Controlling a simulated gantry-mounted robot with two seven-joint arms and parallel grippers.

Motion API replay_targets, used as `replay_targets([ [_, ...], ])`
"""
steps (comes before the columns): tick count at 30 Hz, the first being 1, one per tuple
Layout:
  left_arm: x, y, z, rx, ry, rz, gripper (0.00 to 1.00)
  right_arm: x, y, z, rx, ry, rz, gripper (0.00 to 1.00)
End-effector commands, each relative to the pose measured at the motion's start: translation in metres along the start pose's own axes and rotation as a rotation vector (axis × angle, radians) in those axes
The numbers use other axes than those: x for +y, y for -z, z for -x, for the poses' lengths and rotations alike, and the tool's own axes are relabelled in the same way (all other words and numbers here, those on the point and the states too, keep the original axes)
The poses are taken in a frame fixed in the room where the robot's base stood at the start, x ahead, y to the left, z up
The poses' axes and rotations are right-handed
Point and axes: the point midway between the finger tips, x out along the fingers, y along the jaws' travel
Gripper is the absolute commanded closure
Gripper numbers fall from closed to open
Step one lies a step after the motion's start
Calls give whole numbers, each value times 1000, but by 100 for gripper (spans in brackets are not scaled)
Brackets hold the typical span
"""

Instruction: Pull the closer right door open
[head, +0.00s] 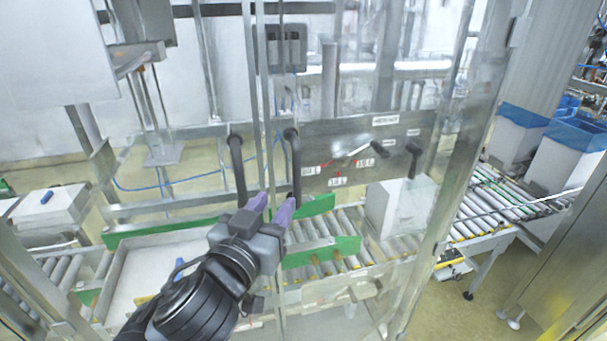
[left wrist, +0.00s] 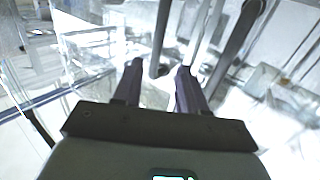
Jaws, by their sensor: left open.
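The right door (head: 345,250) is a clear panel in a metal frame and looks closed. Its black bar handle (head: 295,165) stands upright just right of the middle seam. A matching handle (head: 237,168) sits left of the seam. My left gripper (head: 271,206) is open and empty, its purple fingertips near the lower ends of both handles. In the left wrist view, one dark bar (left wrist: 162,35) appears between the fingertips (left wrist: 158,72) and another (left wrist: 236,45) lies to the right. I cannot tell whether either finger touches a handle. My right gripper is not in view.
Behind the clear doors are a roller conveyor (head: 350,220), green guides (head: 320,252) and a white box (head: 398,205). A metal post (head: 455,150) bounds the right side. Another conveyor (head: 500,205) and blue-lined boxes (head: 575,135) stand beyond it. Open floor shows at lower right.

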Motion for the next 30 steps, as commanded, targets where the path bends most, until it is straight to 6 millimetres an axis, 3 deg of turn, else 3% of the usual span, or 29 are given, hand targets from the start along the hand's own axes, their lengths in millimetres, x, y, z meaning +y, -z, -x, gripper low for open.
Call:
replay_targets([
  [7,1,16,-12,32,0,-14,58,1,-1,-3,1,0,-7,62],
  [21,1,20,-84,31,0,-13,58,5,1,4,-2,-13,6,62],
  [30,2,19,-105,32,-1,-11,58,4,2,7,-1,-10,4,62],
])
